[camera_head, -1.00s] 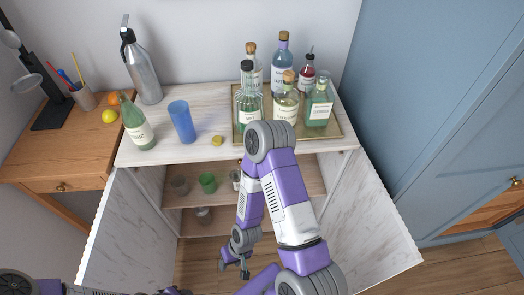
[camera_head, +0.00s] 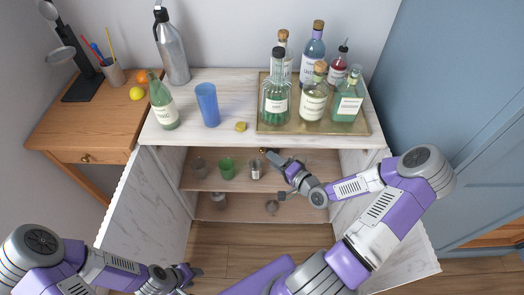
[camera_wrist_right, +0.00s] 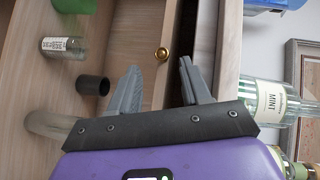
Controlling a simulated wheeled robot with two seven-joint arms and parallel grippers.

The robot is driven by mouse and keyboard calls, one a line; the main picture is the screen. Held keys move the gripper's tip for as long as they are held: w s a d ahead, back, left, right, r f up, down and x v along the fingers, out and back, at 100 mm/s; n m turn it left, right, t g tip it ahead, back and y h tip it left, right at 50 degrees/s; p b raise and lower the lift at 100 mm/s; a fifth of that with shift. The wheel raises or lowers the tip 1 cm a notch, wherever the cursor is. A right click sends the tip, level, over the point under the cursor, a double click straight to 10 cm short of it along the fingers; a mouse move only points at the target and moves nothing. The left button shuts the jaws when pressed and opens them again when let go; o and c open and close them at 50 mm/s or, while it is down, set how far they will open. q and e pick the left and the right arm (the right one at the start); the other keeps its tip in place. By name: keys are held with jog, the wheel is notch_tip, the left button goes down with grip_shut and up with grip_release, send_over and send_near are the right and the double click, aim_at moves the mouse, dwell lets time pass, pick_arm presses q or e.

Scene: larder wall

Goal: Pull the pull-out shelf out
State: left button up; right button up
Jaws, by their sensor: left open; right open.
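The marble-topped cabinet (camera_head: 210,140) stands open, with wooden shelves inside. The upper wooden shelf (camera_head: 205,181) bears several small vessels. A brass knob (camera_wrist_right: 162,54) shows on a pale wooden panel (camera_wrist_right: 130,28) in the right wrist view, beyond my fingertips and roughly between them; I cannot tell for sure which board carries it. My right gripper (camera_head: 276,175) is open and empty at the cabinet's front, just below the top's edge; its fingers (camera_wrist_right: 158,85) show apart, not touching the knob. My left gripper (camera_head: 192,277) is open and low at the bottom, left of centre.
A green cup (camera_head: 227,168) and a labelled jar (camera_head: 256,170) stand on the shelf near my right gripper. Bottles fill a tray (camera_head: 262,120) on top; a blue cup (camera_head: 207,104) stands left of it. The open left door (camera_head: 150,215) flanks the cabinet. Floor in front is mostly clear.

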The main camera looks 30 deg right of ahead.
aim_at(263, 152)
jog(key=b+x, duration=0.2)
jog(key=x, duration=0.5)
jog(key=shift+w+d, duration=0.15)
jog(key=shift+w, duration=0.1)
jog(key=shift+s, duration=0.1)
grip_shut()
